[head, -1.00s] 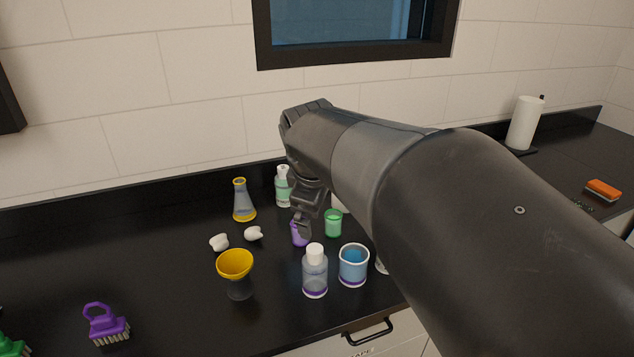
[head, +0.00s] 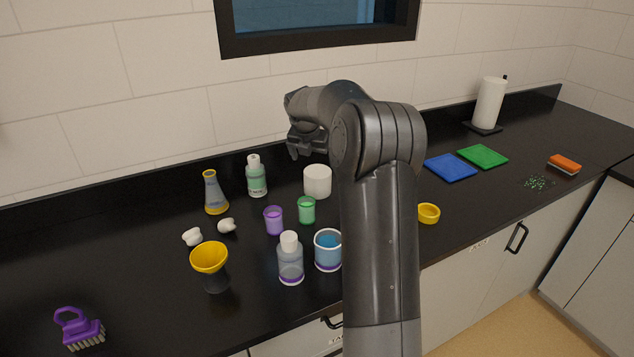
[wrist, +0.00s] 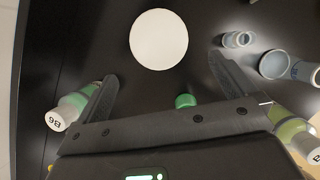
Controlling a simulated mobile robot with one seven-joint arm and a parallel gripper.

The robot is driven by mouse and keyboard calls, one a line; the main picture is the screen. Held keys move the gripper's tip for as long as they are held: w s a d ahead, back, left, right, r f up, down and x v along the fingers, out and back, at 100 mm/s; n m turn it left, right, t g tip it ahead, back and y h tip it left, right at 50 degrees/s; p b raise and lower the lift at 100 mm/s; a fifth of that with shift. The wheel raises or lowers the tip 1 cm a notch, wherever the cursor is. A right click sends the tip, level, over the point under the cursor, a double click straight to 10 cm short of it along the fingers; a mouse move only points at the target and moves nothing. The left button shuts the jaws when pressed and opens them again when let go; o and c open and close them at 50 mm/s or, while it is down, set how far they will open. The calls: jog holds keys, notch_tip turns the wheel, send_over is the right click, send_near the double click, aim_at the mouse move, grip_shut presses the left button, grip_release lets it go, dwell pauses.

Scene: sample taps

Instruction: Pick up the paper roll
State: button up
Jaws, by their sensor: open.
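A tall white paper roll (head: 490,103) stands upright on a black stand at the back right of the counter in the head view. My gripper (head: 300,152) is far to its left, raised above the counter near the wall, empty. A short white cylinder (head: 317,181) stands on the counter below and slightly right of it. In the wrist view my gripper (wrist: 168,88) has its fingers wide apart. A plain white disc (wrist: 159,39), which looks like the top of the short cylinder, lies beyond and between them. The paper roll on the stand cannot be made out there.
Near the short cylinder stand a green cup (head: 307,210), a purple cup (head: 273,220), a green-filled bottle (head: 257,178) and a blue beaker (head: 328,250). A blue mat (head: 450,167), a green mat (head: 483,156) and an orange sponge (head: 565,163) lie at right.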

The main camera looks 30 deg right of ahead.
aim_at(317, 171)
jog(key=shift+w+d+f, duration=0.3)
jog(key=shift+d+f, duration=0.1)
jog(key=shift+f, duration=0.2)
jog(key=x, duration=1)
jog(key=shift+w, duration=0.15)
jog(key=shift+c, duration=0.4)
jog(key=c, duration=0.9)
